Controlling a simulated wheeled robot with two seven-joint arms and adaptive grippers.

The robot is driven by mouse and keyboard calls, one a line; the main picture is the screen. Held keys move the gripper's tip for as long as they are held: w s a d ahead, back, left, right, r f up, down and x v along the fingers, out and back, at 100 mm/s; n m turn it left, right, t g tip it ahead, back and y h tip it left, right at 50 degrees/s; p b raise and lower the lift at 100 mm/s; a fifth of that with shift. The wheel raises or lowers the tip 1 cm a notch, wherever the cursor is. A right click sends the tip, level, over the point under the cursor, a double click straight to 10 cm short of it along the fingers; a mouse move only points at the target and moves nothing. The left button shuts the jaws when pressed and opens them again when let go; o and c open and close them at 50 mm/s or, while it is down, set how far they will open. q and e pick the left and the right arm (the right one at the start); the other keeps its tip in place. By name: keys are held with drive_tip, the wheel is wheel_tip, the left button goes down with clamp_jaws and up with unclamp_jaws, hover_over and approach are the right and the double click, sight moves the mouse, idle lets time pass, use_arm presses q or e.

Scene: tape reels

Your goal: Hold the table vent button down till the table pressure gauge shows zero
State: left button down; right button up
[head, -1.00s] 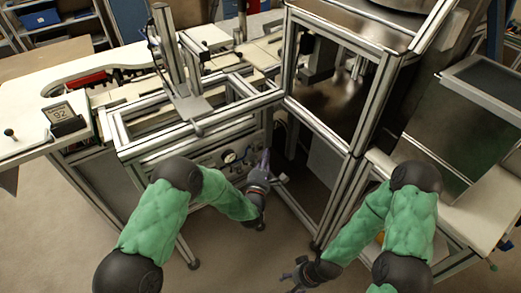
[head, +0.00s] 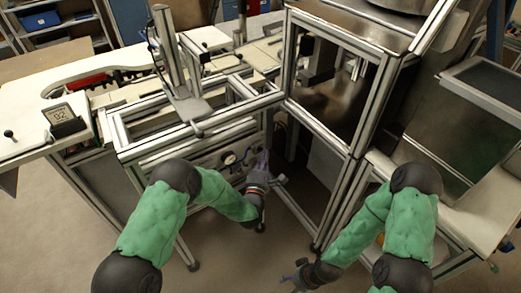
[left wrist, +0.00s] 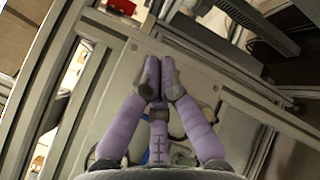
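The pressure gauge (head: 229,159) is a small round dial on the grey front panel (head: 207,160) of the frame table; its needle is too small to read. My left gripper (head: 263,158) is at the panel's right end, to the right of the gauge. In the left wrist view its purple fingers (left wrist: 160,78) are together at the tips in front of the pale panel, with nothing seen between them. The vent button cannot be made out, so contact with it cannot be told. My right gripper (head: 293,275) hangs low near the floor, its fingers apart and empty.
A tall metal-framed cabinet (head: 350,160) stands just right of my left gripper. A red part (left wrist: 122,6) shows at the top of the left wrist view. The floor in front is clear.

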idle(0.6)
use_arm(q)
drive_tip(key=shift+w+a+b, duration=0.3)
drive_tip(key=shift+w+b, duration=0.05)
drive_tip(key=shift+w+a+b, duration=0.2)
drive_tip(key=shift+w+b, duration=0.1)
idle(2.7)
drive_tip(key=shift+s+d, duration=0.1)
idle(0.8)
drive_tip(key=shift+s+d, duration=0.35)
drive_tip(key=shift+s, duration=0.2)
drive_tip(key=s+d, duration=0.1)
drive_tip(key=s, duration=0.1)
drive_tip(key=s+d, duration=0.2)
idle(0.5)
idle(0.4)
